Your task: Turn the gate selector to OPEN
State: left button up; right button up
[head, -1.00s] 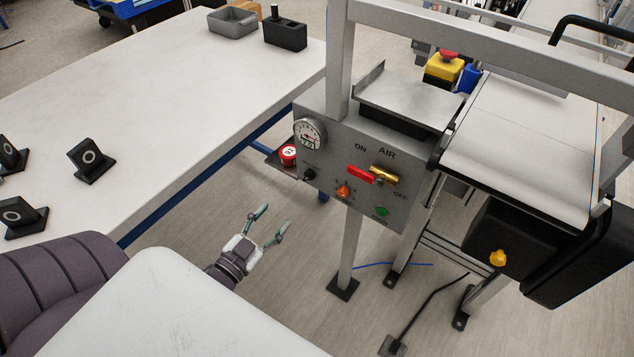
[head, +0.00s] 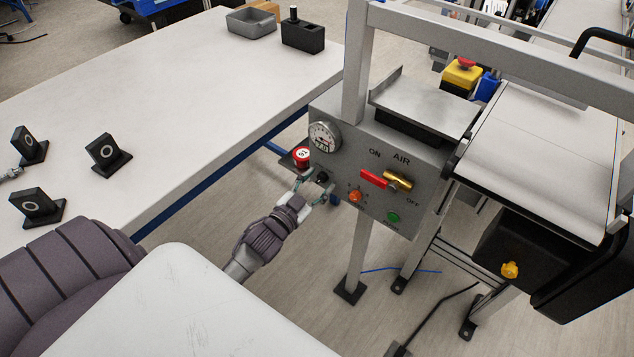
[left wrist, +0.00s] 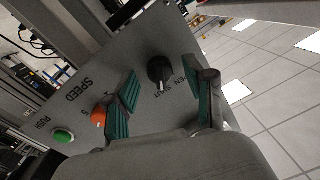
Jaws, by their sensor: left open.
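The gate selector is a small black knob (head: 322,178) at the lower left of the grey control panel (head: 345,150). In the left wrist view the knob (left wrist: 159,72) shows beside lettering that reads "SHUT" and part of another word. A pale mark is on its lower side; I cannot tell which word it points to. My left gripper (head: 314,190) is open at the panel's lower left corner. In the left wrist view its green-padded fingers (left wrist: 168,88) stand on either side of the knob, apart from it. My right gripper is not in view.
A red valve handle (head: 374,180), a gauge (head: 323,136) and a red round-topped item (head: 302,155) are nearby. A white table (head: 180,110) is to the left.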

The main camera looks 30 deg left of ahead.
pick_arm(q)
grip_shut()
